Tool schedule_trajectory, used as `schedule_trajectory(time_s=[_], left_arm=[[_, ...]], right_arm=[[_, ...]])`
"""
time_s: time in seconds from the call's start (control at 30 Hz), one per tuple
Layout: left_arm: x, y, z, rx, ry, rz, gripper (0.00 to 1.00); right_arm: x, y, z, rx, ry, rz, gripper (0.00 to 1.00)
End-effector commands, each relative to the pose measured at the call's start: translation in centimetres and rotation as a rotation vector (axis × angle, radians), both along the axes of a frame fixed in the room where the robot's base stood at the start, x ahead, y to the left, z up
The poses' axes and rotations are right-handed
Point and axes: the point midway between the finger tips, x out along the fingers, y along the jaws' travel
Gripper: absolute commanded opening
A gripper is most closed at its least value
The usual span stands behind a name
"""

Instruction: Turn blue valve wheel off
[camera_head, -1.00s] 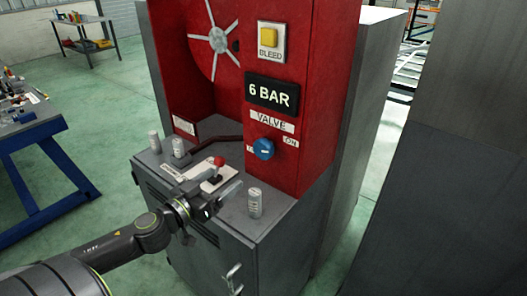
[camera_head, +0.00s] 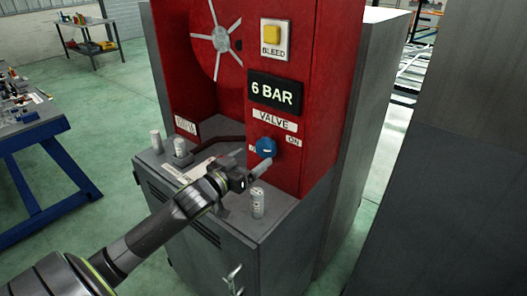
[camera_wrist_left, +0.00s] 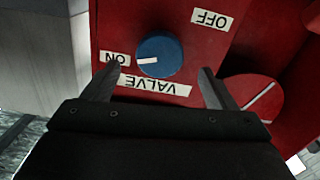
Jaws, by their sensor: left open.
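The blue valve wheel (camera_head: 265,147) is a round knob on the red panel, below the VALVE label. In the left wrist view the blue valve wheel (camera_wrist_left: 159,56) has a white mark that points toward the ON label (camera_wrist_left: 115,59). The OFF label (camera_wrist_left: 211,19) is on its other side. My left gripper (camera_head: 260,165) is just in front of and below the wheel. In the left wrist view my left gripper (camera_wrist_left: 158,68) is open, with one finger to each side of the wheel. The right gripper is not in view.
A yellow BLEED button (camera_head: 271,35) and a 6 BAR display (camera_head: 275,93) are above the wheel. A grey cylinder (camera_head: 257,202) stands on the cabinet ledge near my left gripper. A spoked disc (camera_head: 222,40) is at the panel's left.

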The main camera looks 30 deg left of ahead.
Motion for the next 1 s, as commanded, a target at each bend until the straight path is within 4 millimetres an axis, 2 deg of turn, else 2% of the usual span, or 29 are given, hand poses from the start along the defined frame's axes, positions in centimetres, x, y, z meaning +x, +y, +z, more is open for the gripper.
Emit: schedule_trajectory(time_s=[0.1, 0.3, 0.5, 0.77, 0.83, 1.0], left_arm=[[2.1, -0.1, 0.0, -0.004, -0.001, 0.002, 0.79], [4.7, -0.4, 0.1, -0.002, -0.001, 0.001, 0.79], [5.9, -0.4, 0.0, 0.000, 0.001, 0.001, 0.79], [6.0, -0.5, 0.0, 0.001, 0.001, 0.000, 0.79], [6.0, -0.5, 0.0, 0.001, 0.001, 0.000, 0.74], [6.0, -0.5, 0.0, 0.001, 0.001, 0.000, 0.52]], right_arm=[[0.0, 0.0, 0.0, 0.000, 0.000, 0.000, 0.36], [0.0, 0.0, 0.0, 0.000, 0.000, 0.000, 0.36], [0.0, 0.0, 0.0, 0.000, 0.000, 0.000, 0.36], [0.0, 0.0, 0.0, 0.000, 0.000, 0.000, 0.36], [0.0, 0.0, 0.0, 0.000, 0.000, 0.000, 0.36], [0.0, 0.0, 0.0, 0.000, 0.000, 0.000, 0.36]])
